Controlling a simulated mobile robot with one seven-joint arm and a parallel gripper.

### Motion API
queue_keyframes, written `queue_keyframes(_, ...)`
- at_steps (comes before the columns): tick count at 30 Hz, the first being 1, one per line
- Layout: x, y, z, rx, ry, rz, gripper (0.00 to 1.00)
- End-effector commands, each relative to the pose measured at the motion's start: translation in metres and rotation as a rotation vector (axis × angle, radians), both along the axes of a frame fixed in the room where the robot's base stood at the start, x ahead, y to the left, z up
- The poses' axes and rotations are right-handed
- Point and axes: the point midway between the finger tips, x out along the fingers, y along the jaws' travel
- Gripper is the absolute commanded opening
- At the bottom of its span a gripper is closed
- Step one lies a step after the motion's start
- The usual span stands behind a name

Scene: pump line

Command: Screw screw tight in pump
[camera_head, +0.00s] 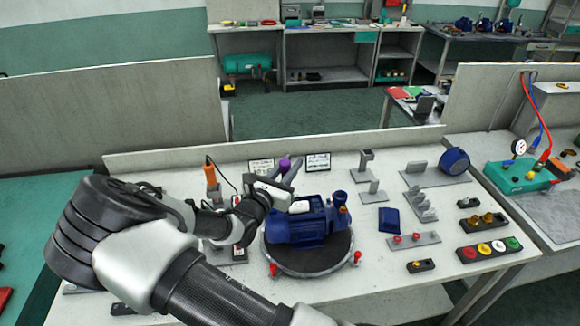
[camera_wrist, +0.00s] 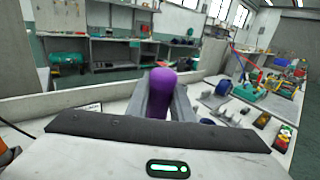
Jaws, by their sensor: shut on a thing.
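The blue pump (camera_head: 297,229) lies on a dark round plate (camera_head: 310,262) on the white table. It has an upright blue port at its right end and a small orange-brass part there. My gripper (camera_head: 286,171) is raised above and behind the pump's left part, apart from it. It is shut on a purple rounded part (camera_head: 284,164). In the wrist view this purple part (camera_wrist: 161,84) stands between the two grey fingers (camera_wrist: 163,102). Its lower end is hidden, so I cannot tell whether it is the screw. No screw seated in the pump can be made out.
An orange-handled tool (camera_head: 210,173) stands left of my wrist. Right of the pump are grey fixtures (camera_head: 420,205), a blue block (camera_head: 389,220), a red-knobbed holder (camera_head: 414,240) and a coloured button box (camera_head: 489,250). Red clamps (camera_head: 357,257) edge the plate. A low panel backs the table.

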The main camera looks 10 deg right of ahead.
Motion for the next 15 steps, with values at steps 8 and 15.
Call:
queue_keyframes(8, 0.0005, -0.0003, 0.0007, -0.001, -0.003, -0.011, 0.0)
queue_keyframes(15, 0.0019, 0.0005, -0.0017, 0.009, -0.005, -0.214, 0.0)
